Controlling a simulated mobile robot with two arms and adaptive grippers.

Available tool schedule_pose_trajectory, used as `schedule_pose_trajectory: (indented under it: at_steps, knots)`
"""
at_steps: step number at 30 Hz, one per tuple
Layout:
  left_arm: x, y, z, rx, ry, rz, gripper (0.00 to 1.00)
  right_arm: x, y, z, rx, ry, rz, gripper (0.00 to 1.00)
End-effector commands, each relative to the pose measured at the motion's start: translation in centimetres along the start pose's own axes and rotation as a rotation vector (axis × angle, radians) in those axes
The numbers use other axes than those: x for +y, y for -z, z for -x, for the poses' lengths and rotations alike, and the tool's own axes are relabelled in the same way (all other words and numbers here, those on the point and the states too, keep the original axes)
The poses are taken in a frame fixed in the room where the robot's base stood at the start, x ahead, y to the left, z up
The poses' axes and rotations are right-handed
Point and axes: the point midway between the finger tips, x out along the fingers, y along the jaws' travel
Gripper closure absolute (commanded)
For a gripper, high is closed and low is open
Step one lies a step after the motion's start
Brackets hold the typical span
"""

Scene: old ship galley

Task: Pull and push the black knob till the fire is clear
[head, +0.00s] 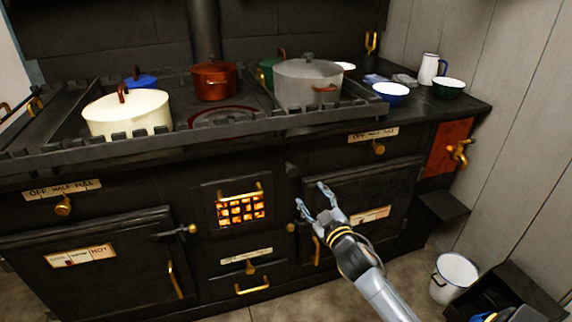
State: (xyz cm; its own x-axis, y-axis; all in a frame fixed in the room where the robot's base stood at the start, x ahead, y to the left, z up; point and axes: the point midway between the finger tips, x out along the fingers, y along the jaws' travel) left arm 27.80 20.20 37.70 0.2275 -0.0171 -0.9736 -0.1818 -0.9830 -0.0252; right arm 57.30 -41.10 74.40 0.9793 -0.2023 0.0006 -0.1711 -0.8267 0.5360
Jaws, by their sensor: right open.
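The fire glows orange behind a small barred grate (240,209) in the middle of the black stove front. A dark knob (291,170) sticks out of the stove front to the upper right of the grate. It is small and dark against dark metal, so how far out it stands is hard to tell. My right gripper (310,194) is open and empty, its fingers pointing up toward the stove, just below and right of the dark knob. I cannot tell whether it touches the stove front. My left gripper is not in view.
Pots stand on the stove top, among them a cream pot (127,118) and a grey pot (308,86). Oven doors with brass handles flank the grate. A white bucket (455,275) and a black bin (520,295) stand on the floor at the right, by the plank wall.

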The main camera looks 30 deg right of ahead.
Motion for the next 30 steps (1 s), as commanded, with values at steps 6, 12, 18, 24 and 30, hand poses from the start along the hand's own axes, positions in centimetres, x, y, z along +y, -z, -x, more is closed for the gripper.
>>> schedule_pose_trajectory:
  at_steps: [6,12,18,24,30]
  knots:
    - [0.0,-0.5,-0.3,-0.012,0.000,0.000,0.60,-0.6,0.1,0.1,0.017,0.029,0.229,0.44]
    - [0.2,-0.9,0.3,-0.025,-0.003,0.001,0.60,-0.6,0.2,-3.2,0.018,0.025,0.225,0.44]
    - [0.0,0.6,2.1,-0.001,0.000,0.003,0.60,-0.7,0.2,-7.3,0.016,0.025,0.221,0.44]
    - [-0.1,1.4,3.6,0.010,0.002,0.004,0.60,-0.8,0.2,-10.7,0.016,0.026,0.220,0.44]
    - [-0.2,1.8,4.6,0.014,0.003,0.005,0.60,-0.9,0.2,-12.6,0.015,0.027,0.219,0.44]
